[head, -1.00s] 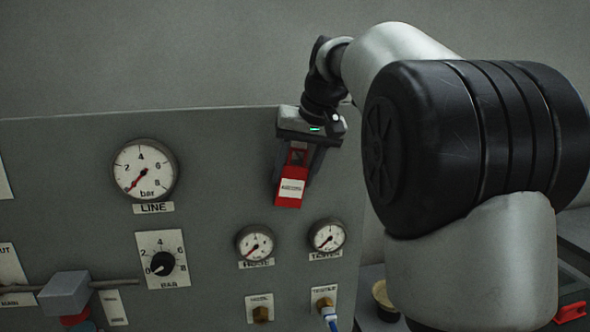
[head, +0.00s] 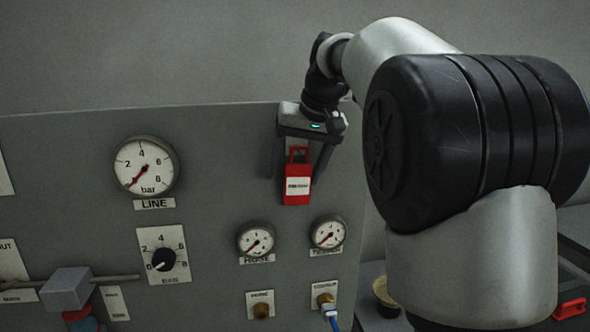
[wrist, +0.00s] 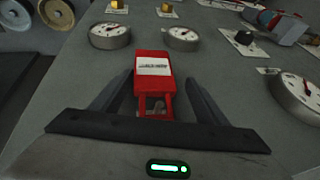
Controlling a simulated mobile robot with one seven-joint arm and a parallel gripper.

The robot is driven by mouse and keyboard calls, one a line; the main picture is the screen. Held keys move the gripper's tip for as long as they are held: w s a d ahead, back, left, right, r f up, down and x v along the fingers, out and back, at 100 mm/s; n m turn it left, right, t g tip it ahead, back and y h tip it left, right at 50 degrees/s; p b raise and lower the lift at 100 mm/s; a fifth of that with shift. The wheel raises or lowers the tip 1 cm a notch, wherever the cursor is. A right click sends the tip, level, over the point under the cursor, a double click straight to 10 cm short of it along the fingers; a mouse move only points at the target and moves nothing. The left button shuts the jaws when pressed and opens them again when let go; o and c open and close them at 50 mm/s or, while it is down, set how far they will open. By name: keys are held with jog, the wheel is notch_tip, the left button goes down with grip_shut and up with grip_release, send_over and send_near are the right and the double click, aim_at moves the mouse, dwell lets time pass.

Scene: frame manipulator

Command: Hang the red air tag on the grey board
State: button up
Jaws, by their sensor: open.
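The red air tag (head: 298,186) has a white label and an open loop at its top. It hangs upright against the grey board (head: 220,215), above the two small gauges. My gripper (head: 292,172) is at the board's upper right, open, with one finger on each side of the tag. In the wrist view the tag (wrist: 153,78) lies between the two spread fingers of my gripper (wrist: 160,85), with a gap on both sides. What holds the tag's loop to the board is not clear.
A large LINE gauge (head: 146,167) is at the left, with a knob (head: 163,260) below it. Two small gauges (head: 256,240) (head: 328,234) sit just below the tag. A grey block on a rod (head: 68,289) is at lower left. The board between tag and large gauge is bare.

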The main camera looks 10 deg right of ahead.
jog(key=s+p+v, duration=0.1)
jog(key=p+v, duration=0.2)
jog(key=v, duration=1.4)
jog(key=s+a+f+t+h, duration=0.1)
jog(key=s+a+f+h, duration=0.1)
jog(key=s+f, duration=2.1)
notch_tip(320, 180, down, 3)
jog(key=shift+s+r, duration=0.2)
jog(key=shift+s, duration=0.15)
jog(key=shift+a, duration=0.1)
jog(key=shift+c, duration=0.4)
